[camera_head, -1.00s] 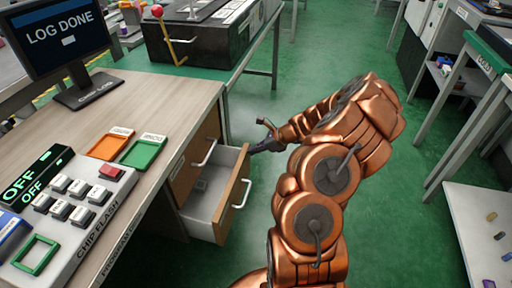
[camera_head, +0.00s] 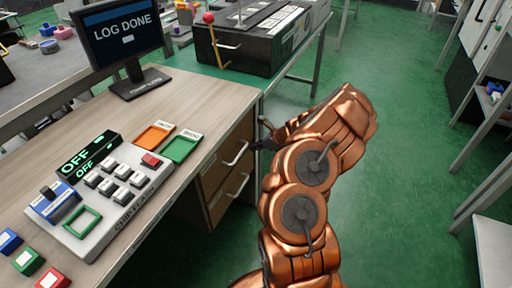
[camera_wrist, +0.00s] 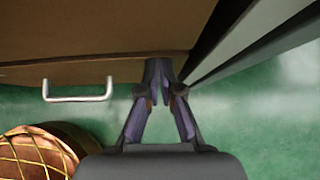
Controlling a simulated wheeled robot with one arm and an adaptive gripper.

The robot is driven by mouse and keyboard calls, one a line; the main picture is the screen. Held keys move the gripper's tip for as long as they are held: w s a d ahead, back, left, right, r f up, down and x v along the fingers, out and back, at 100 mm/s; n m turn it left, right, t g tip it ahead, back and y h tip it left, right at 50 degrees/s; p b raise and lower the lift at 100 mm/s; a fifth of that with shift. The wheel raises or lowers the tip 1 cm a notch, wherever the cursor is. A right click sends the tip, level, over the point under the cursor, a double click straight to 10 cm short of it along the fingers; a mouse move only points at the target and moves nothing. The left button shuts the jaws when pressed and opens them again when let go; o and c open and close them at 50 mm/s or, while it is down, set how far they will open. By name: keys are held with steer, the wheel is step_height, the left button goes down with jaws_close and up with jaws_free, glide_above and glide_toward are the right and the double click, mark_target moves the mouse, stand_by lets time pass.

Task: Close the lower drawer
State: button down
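The lower drawer (camera_head: 222,203) is a brown front with a pale bar handle, below the upper drawer (camera_head: 222,165) in the desk's cabinet. Its front looks about flush with the upper one, and no drawer interior shows. My gripper (camera_head: 262,134) is beside the cabinet's right edge in the head view, partly hidden by my arm. In the wrist view my gripper (camera_wrist: 160,64) has its fingertips together, empty, at the edge of a brown front (camera_wrist: 100,62). A pale handle (camera_wrist: 77,92) is left of the fingers; I cannot tell which drawer it belongs to.
The desk top carries a button panel (camera_head: 105,195), a monitor (camera_head: 118,35) and orange and green trays. A black case (camera_head: 255,45) with a red-knobbed lever stands behind. Green floor (camera_head: 400,150) is free to the right. A grey leg (camera_wrist: 235,50) is close right of the fingers.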

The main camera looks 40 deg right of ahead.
steer(key=shift+w+a+r, duration=0.1)
steer(key=shift+w+a, duration=0.2)
steer(key=shift+a, duration=0.1)
steer(key=shift+s+d, duration=0.1)
steer(key=shift+s, duration=0.05)
steer(key=s+d+f+p+v, duration=0.1)
steer(key=f+p+v, duration=0.1)
steer(key=v, duration=1.1)
steer(key=shift+s+d+p, duration=0.25)
steer(key=shift+s+p, duration=0.15)
steer(key=shift+p, duration=0.4)
